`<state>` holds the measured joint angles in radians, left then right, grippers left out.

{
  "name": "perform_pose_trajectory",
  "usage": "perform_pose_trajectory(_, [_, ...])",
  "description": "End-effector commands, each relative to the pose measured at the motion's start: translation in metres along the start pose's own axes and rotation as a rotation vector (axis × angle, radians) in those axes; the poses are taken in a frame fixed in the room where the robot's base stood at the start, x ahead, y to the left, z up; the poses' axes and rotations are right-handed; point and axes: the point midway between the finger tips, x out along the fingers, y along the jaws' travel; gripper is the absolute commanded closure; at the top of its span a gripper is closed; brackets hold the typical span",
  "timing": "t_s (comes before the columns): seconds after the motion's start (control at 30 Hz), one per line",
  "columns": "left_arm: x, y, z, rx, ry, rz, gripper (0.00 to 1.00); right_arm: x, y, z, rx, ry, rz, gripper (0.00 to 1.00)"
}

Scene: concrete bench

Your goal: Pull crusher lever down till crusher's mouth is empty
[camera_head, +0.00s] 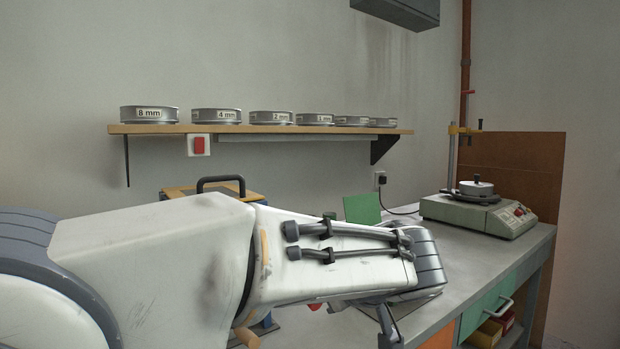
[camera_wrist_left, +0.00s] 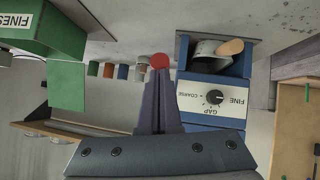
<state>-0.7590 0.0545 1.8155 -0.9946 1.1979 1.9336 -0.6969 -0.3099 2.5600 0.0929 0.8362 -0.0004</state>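The crusher shows in the left wrist view, upside down, as a blue body (camera_wrist_left: 212,114) with a GAP dial (camera_wrist_left: 214,97) marked FINE and COARSE. A grey opening with a tan-handled part (camera_wrist_left: 230,47) is beside it. A red ball knob (camera_wrist_left: 160,61), apparently the lever's end, is at the tips of my left gripper (camera_wrist_left: 161,78). The fingers are close together there; whether they grip the lever or only touch it is unclear. In the head view my white left arm covers most of the crusher; its black top handle (camera_head: 221,181) shows behind. The crusher's mouth is hidden. My right gripper is not in view.
A wall shelf (camera_head: 270,130) holds several labelled sieves (camera_head: 150,113). A green FINES box (camera_wrist_left: 62,35) and several coloured containers (camera_wrist_left: 115,71) show in the wrist view. The bench (camera_head: 455,262) is clear before the balance.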

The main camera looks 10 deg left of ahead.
Motion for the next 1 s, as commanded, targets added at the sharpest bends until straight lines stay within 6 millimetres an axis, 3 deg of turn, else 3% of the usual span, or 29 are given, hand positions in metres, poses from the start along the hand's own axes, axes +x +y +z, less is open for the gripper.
perform_pose_trajectory(0.03, [0.008, -0.004, 0.011, 0.009, -0.015, -0.018, 1.0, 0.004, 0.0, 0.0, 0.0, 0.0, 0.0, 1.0])
perform_pose_trajectory(0.1, [0.009, -0.005, 0.012, 0.01, -0.016, -0.02, 1.0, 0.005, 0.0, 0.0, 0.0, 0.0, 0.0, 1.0])
perform_pose_trajectory(0.63, [0.008, -0.005, 0.009, 0.006, -0.015, -0.02, 1.0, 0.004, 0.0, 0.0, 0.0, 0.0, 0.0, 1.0])
perform_pose_trajectory(0.77, [-0.004, -0.004, -0.003, 0.002, -0.01, -0.016, 1.0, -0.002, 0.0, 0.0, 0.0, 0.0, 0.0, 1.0])
perform_pose_trajectory(0.93, [-0.032, -0.001, -0.033, -0.008, 0.002, -0.002, 1.0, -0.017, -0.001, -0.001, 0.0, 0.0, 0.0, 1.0])
perform_pose_trajectory(1.0, [-0.05, 0.0, -0.026, -0.002, 0.001, 0.0, 1.0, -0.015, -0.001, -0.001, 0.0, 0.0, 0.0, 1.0])
